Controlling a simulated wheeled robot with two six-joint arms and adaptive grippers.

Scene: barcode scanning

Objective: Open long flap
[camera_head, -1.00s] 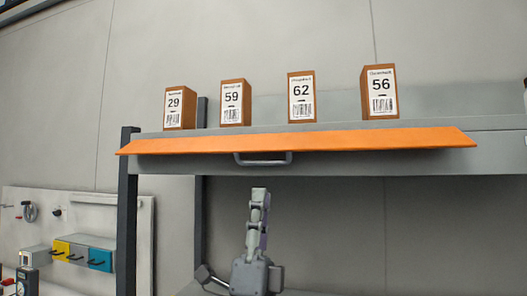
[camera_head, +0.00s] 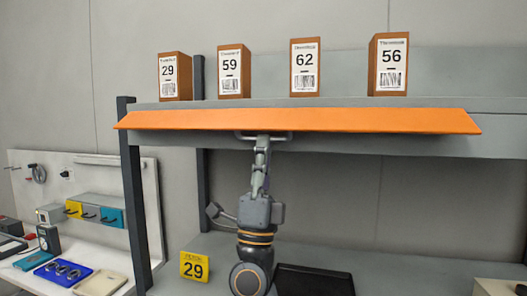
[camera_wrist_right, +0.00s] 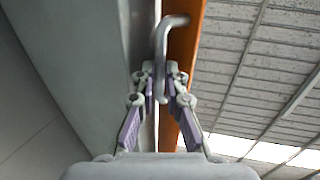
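The orange long flap (camera_head: 300,120) runs along the front of the upper shelf, below the boxes. A grey handle (camera_head: 276,139) sits at its lower edge. My right gripper (camera_head: 262,141) is raised from below to this handle. In the right wrist view the handle (camera_wrist_right: 161,42) passes between the two narrowly spaced fingertips (camera_wrist_right: 160,72), which appear closed against it. The orange flap (camera_wrist_right: 185,45) shows behind the handle there. My left gripper is in neither view.
Boxes marked 29 (camera_head: 174,78), 59 (camera_head: 233,72), 62 (camera_head: 304,68) and 56 (camera_head: 388,65) stand on the shelf above the flap. A dark post (camera_head: 136,200) is at left. A yellow 29 sign (camera_head: 194,266) and a black tray (camera_head: 314,281) are on the lower surface.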

